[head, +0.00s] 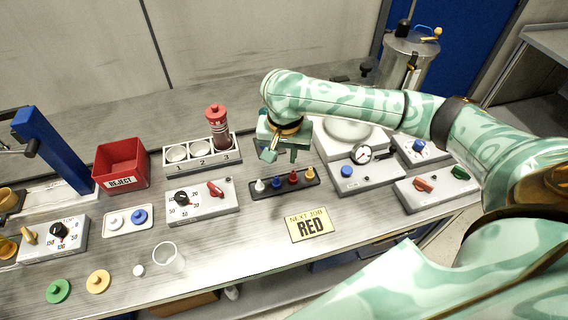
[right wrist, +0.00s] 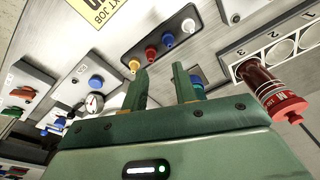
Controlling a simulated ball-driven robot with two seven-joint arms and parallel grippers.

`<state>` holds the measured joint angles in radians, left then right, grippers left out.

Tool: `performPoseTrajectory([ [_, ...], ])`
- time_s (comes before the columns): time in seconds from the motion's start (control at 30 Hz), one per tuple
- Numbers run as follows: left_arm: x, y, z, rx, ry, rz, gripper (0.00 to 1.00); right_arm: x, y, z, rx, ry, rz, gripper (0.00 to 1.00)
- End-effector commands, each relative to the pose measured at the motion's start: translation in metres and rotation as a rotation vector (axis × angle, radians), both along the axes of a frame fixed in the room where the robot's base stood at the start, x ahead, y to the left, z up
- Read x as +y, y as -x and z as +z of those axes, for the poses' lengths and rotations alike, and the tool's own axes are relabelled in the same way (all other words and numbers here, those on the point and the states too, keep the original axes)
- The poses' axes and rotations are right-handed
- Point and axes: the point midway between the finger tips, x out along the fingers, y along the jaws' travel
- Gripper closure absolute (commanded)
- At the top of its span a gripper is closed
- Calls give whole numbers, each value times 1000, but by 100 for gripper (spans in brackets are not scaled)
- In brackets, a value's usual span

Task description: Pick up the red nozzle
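The red nozzle (head: 293,177) stands in a dark tray (head: 256,195), between a blue nozzle (head: 276,183) and a yellow nozzle (head: 309,173). A white nozzle (head: 259,186) is at the tray's left end. My right gripper (head: 280,156) hangs above and behind the tray, apart from the nozzles. In the right wrist view its two fingers (right wrist: 159,80) are spread with nothing between them, and the red nozzle (right wrist: 151,54) shows beyond the fingertips. My left gripper is not in view.
A rack (head: 176,169) numbered 1 to 3 holds a red-capped cylinder (head: 217,122) in slot 3. A gauge box (head: 362,180) stands right of the tray. A sign reading "NEXT JOB RED" (head: 311,225) lies in front. A red reject bin (head: 120,163) is at left.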

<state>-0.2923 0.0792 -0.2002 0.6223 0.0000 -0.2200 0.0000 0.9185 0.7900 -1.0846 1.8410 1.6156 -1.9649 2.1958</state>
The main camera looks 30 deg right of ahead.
Motion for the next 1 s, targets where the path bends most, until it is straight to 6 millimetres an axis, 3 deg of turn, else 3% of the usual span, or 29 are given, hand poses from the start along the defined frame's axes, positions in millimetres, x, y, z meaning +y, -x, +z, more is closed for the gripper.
performPoseTrajectory([
  [0.07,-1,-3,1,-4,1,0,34,-16,-3,13,19,18,-100,72],
  [0.17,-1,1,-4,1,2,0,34,-25,-3,12,38,23,-169,72],
  [0.4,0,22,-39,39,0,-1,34,-30,-6,-48,48,22,-184,72],
  [0.53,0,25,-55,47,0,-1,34,-33,-8,-75,45,23,-183,72],
  [0.87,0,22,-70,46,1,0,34,-36,-12,-99,40,21,-181,72],
  [1.0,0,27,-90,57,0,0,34,-41,-14,-122,44,21,-181,72],
])
